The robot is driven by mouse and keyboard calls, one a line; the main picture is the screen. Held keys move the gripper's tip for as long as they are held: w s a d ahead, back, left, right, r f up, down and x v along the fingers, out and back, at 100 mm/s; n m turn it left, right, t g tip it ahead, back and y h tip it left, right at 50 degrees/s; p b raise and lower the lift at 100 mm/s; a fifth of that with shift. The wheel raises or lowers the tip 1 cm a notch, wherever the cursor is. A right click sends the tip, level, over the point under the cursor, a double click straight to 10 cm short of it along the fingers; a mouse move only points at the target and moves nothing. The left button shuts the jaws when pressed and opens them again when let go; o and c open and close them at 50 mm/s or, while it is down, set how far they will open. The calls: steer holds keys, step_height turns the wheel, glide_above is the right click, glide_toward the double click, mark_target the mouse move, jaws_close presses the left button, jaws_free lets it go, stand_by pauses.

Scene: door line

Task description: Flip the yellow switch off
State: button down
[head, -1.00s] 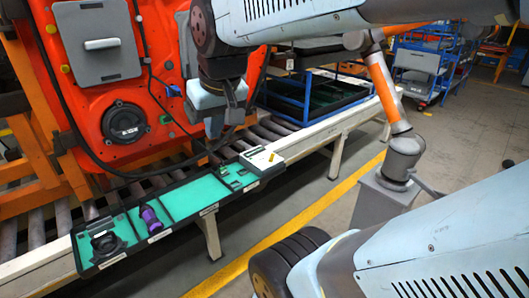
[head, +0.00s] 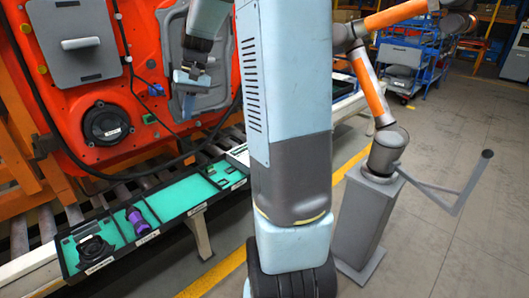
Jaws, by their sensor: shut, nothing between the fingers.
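The yellow switch is hidden in the head view now. Only the left part of a pale box (head: 237,155) shows at the right end of the parts tray, and my upright arm link covers the rest of it. My gripper (head: 187,106) is shut and empty, with its fingers pointing down. In the picture it is above and left of the pale box, in front of the grey panel (head: 208,62) on the orange door (head: 130,160). I cannot tell how far it is from the door.
The black-edged tray with a green base (head: 178,196) lies along the roller conveyor and holds a purple part (head: 137,220) and a black round part (head: 93,250). A black round speaker (head: 106,124) is on the door. A grey pedestal (head: 362,215) with an orange arm stands right.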

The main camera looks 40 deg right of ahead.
steer(key=w+d+f+m+t+y, duration=0.15)
steer(key=w+d+f+y, duration=0.35)
steer(key=d+f, duration=0.5)
steer(key=w+d+f+m+y, duration=0.2)
steer(key=w+d+f+y, duration=0.2)
steer(key=w+d+f, duration=0.65)
steer(key=s+d+f+m+t+y, duration=0.1)
steer(key=s+d+f+t, duration=0.1)
steer(key=d, duration=0.3)
steer(key=s+d+f+t+y, duration=0.1)
steer(key=s+d+f, duration=0.1)
steer(key=d, duration=0.4)
steer(key=s+d+f+m+t+y, duration=0.1)
steer(key=s+d+f+t, duration=0.1)
steer(key=d+f, duration=0.2)
steer(key=shift+d+f+m+t, duration=0.15)
steer(key=shift+d+m+t, duration=0.2)
steer(key=shift+d, duration=0.5)
steer(key=s+d+f+m+t, duration=0.3)
steer(key=s+d+f+t, duration=0.4)
steer(key=d+f, duration=0.3)
steer(key=shift+s+d+f+m, duration=0.3)
steer(key=shift+s+d+m, duration=0.1)
steer(key=shift+s+d, duration=0.3)
steer(key=shift+w, duration=0.15)
